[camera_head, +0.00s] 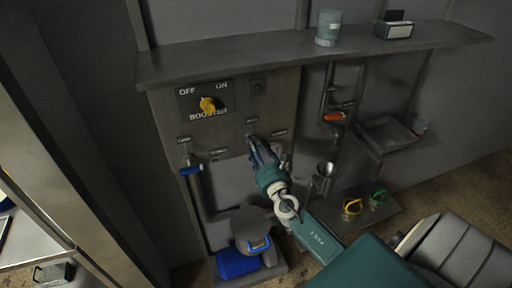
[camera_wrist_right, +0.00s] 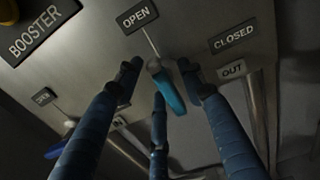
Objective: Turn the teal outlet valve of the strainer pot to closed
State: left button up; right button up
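The teal valve handle (camera_wrist_right: 170,92) shows in the right wrist view, below the OPEN label (camera_wrist_right: 137,16). It slants down and slightly right from its pivot. The CLOSED label (camera_wrist_right: 233,37) is to the right, above an OUT label (camera_wrist_right: 231,70). My right gripper (camera_head: 259,150) is at the panel in the head view and hides the handle there. In the wrist view its fingers are spread, one on each side of the handle and one below; the right fingertip is very close to it, and I cannot tell whether they touch. My left gripper is not in view.
A blue-handled valve (camera_head: 190,170) is left on the panel, below the yellow BOOSTER knob (camera_head: 208,104). An orange-handled valve (camera_head: 334,117) is to the right. A shelf (camera_head: 230,56) overhangs the panel. A blue container (camera_head: 237,263) stands below; yellow (camera_head: 352,207) and green (camera_head: 378,196) handles are lower right.

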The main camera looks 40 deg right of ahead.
jog(key=shift+w, duration=0.1)
grip_shut()
jog(key=shift+m, duration=0.3)
jog(key=shift+d+f+m+b, duration=0.1)
jog(key=shift+d+m+b, duration=0.05)
jog(key=shift+m+b, duration=0.65)
jog(key=m, duration=0.1)
jog(key=m+b, duration=0.1)
jog(key=m, duration=0.2)
jog(key=shift+d+m, duration=0.25)
jog(key=shift+m, duration=0.15)
jog(key=m, duration=0.2)
jog(key=m+b, duration=0.1)
jog(key=m, duration=0.2)
jog(key=shift+s+d+f+m+b, duration=0.2)
jog(key=shift+d+m+b, duration=0.1)
jog(key=shift+b, duration=0.1)
jog(key=m, duration=0.5)
jog(key=shift+d+f+b, duration=0.15)
jog(key=shift+b, duration=0.15)
jog(key=shift+m, duration=0.3)
